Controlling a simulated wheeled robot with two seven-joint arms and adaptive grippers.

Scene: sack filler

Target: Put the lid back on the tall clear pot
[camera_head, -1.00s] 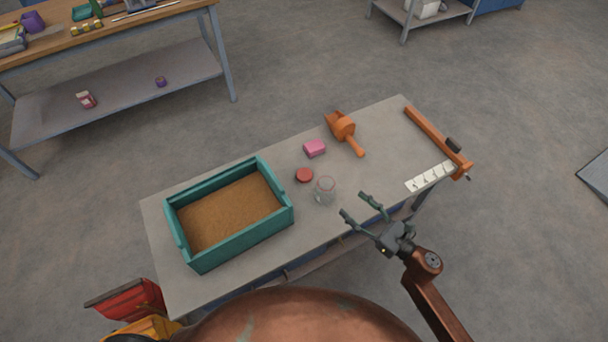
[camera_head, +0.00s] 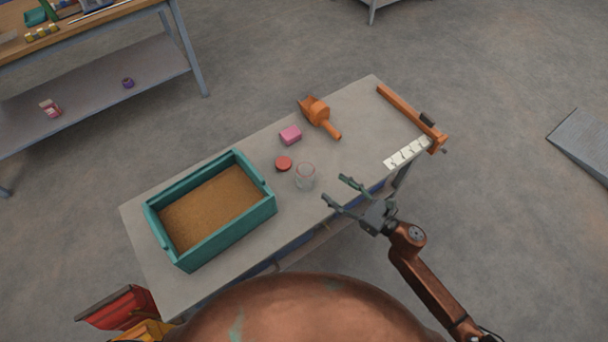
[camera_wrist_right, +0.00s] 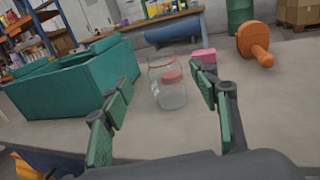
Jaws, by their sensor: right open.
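The clear pot (camera_head: 305,178) stands upright on the grey table, with an open top. In the right wrist view the pot (camera_wrist_right: 170,94) shows between my open fingers but beyond them. A round red lid (camera_head: 284,163) lies on the table just behind and left of the pot; in the right wrist view it is seen through the glass. My right gripper (camera_head: 339,191) is open and empty, at the table's front edge, right of the pot and apart from it. My left gripper is not in view.
A teal bin of brown grain (camera_head: 267,210) stands left of the pot. A pink block (camera_head: 290,135) and an orange scoop (camera_head: 319,116) lie behind. An orange bar (camera_head: 405,113) and a white strip (camera_head: 406,153) are at the right end. The table right of the pot is clear.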

